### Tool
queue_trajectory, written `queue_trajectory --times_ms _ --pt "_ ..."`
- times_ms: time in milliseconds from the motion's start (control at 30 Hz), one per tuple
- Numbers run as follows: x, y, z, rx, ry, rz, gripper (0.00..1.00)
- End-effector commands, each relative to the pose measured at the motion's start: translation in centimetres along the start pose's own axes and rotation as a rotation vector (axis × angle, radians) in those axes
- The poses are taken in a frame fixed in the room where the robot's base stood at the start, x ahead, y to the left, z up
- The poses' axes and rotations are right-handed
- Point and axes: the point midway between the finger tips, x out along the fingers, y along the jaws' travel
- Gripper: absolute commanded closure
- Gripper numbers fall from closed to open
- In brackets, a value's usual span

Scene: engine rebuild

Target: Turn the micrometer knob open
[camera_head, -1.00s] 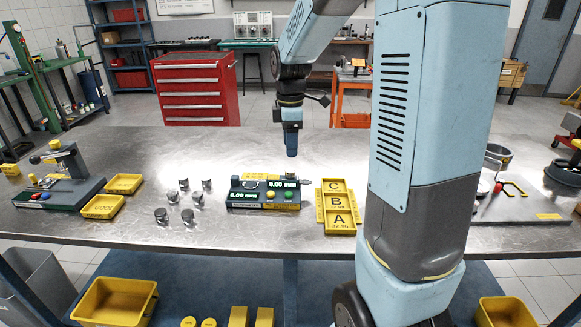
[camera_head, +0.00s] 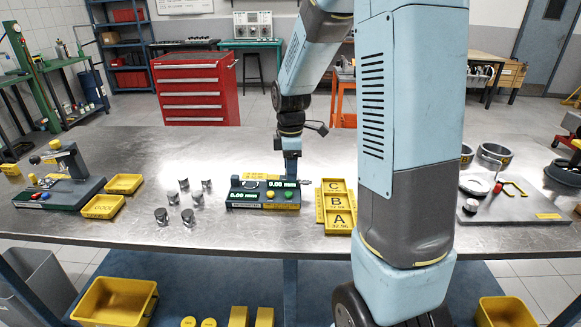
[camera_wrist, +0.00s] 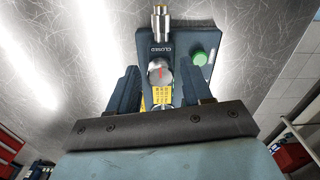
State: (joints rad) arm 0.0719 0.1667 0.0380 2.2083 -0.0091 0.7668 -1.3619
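My gripper (camera_wrist: 162,80) is open, with one finger on each side of the knob and a small gap showing. In the head view my gripper (camera_head: 291,172) points down at the back right of the station. I cannot tell how high its tips are.
Several grey pistons (camera_head: 189,216) stand left of the station. A yellow tray marked A, B, C (camera_head: 340,230) lies close on its right. Yellow bins (camera_head: 102,206) and a press-like fixture (camera_head: 60,195) are further left. A plate with rings (camera_head: 515,208) is at right.

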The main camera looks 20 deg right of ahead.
Motion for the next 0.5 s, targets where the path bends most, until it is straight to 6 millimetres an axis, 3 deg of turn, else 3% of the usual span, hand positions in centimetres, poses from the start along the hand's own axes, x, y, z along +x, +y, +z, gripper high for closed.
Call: queue_trajectory --times_ms 67,500 --pt "-0.01 0.00 0.00 0.000 0.000 0.000 0.58" --pt "-0.03 0.03 0.00 0.000 0.000 0.001 1.00"
